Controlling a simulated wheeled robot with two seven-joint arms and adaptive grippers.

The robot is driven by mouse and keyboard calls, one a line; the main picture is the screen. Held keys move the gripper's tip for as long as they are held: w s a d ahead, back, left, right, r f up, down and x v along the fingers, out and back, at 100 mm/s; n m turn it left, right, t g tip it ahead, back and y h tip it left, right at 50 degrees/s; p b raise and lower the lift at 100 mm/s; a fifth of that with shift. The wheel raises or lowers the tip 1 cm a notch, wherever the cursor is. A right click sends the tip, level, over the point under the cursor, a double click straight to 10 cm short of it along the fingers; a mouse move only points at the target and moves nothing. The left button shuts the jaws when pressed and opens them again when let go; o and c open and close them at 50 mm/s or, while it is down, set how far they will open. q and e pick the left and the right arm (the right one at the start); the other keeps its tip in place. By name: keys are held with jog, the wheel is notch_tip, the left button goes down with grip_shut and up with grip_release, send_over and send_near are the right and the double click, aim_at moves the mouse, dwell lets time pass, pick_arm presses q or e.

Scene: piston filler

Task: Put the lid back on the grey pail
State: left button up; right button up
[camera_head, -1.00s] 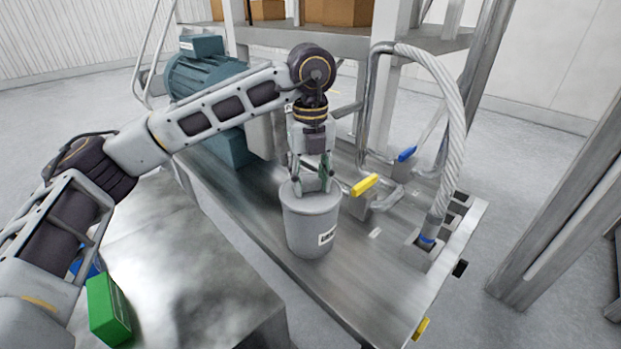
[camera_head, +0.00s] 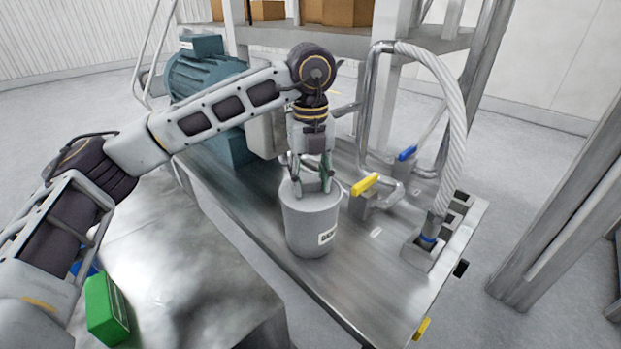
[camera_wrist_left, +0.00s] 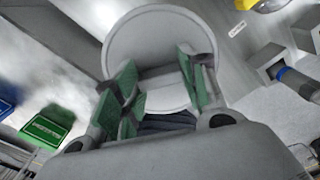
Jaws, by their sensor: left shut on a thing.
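The grey pail (camera_head: 311,232) stands upright on the steel base plate of the machine, with a white label on its front. A round grey lid (camera_wrist_left: 150,35) covers its mouth and fills the upper middle of the left wrist view. My left gripper (camera_head: 311,186) points down over the pail, its fingers at the lid's top. In the left wrist view its green-padded fingers (camera_wrist_left: 162,80) are shut on the lid's raised grip. The lid looks level on the pail; I cannot tell whether it is fully seated. My right gripper is not in view.
A yellow-handled valve (camera_head: 365,185) stands close to the right of the pail. A blue-handled valve (camera_head: 407,154) and a ribbed hose (camera_head: 452,125) are farther right. A teal motor (camera_head: 203,78) is behind left. A green box (camera_head: 107,310) lies on the steel table (camera_head: 190,270).

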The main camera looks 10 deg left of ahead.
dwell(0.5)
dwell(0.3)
pick_arm(q)
jog(key=o, duration=1.1)
jog(key=shift+o, duration=0.3)
jog(key=o, duration=0.4)
jog(key=shift+o, duration=0.2)
jog(key=shift+r+p, duration=1.65)
jog(key=shift+r, duration=1.85)
